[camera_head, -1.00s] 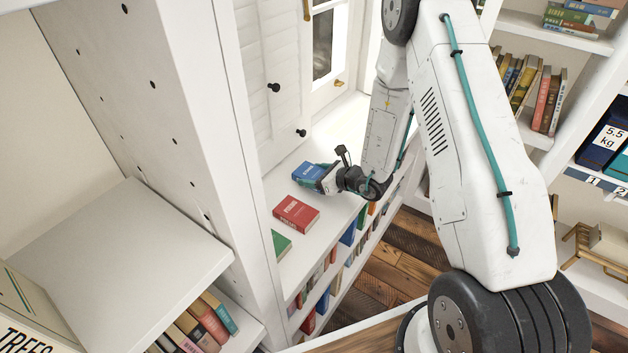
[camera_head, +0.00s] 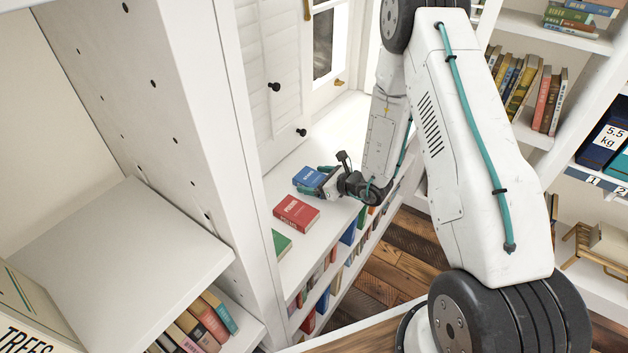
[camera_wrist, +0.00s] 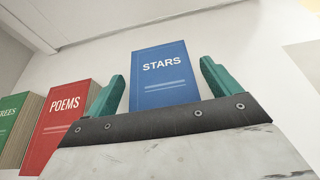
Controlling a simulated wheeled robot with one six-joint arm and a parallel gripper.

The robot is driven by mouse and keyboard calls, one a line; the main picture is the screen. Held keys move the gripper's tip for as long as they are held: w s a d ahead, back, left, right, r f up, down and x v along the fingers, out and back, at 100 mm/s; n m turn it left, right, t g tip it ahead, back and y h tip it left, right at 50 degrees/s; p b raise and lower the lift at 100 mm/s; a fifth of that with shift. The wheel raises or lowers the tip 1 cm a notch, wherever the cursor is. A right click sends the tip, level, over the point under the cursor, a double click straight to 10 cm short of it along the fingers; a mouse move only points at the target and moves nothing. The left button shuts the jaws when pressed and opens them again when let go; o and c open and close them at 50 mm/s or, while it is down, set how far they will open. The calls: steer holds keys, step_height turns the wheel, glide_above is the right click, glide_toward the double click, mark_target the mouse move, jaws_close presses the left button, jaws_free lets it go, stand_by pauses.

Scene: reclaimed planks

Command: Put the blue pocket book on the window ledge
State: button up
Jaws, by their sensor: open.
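The blue pocket book (camera_head: 308,177), titled STARS, lies flat on the white window ledge (camera_head: 330,145) below the shutters. In the wrist view the blue book (camera_wrist: 163,85) lies ahead, between and beyond the teal fingertips. My gripper (camera_head: 310,183) is open beside the book's right edge, low over the ledge, and holds nothing. In the wrist view my gripper (camera_wrist: 166,85) has a clear gap between each finger and the book's sides at its near end. The near edge of the book is hidden by the gripper's dark bar.
A red book (camera_head: 296,213), POEMS, lies nearer on the ledge, and a green book (camera_head: 281,244) lies beyond it toward the front. A white upright panel (camera_head: 205,150) stands left of the ledge. Book-filled shelves are under the ledge. The ledge's far part is clear.

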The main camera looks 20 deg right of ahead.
steer(key=v, duration=1.1)
steer(key=shift+s+d, duration=0.2)
steer(key=s+a+r+n+g+y, duration=0.2)
steer(key=s+a+r+n+g, duration=0.35)
steer(key=r+n, duration=0.4)
steer(key=s+a+r+n+g+y, duration=0.4)
steer(key=a+r+n, duration=0.3)
steer(key=r, duration=0.6)
steer(key=s+r+n+g+h, duration=0.1)
steer(key=s+r+n+h, duration=0.25)
steer(key=s, duration=0.25)
steer(key=s+r+n+g+h, duration=0.2)
steer(key=s+n+h, duration=0.2)
steer(key=s, duration=0.3)
steer(key=s+d+r+n+t+h, duration=0.3)
steer(key=s+d+h, duration=0.3)
steer(key=d, duration=0.3)
steer(key=shift+s+r+n, duration=0.4)
steer(key=shift+r+n, duration=0.4)
steer(key=shift+n, duration=0.1)
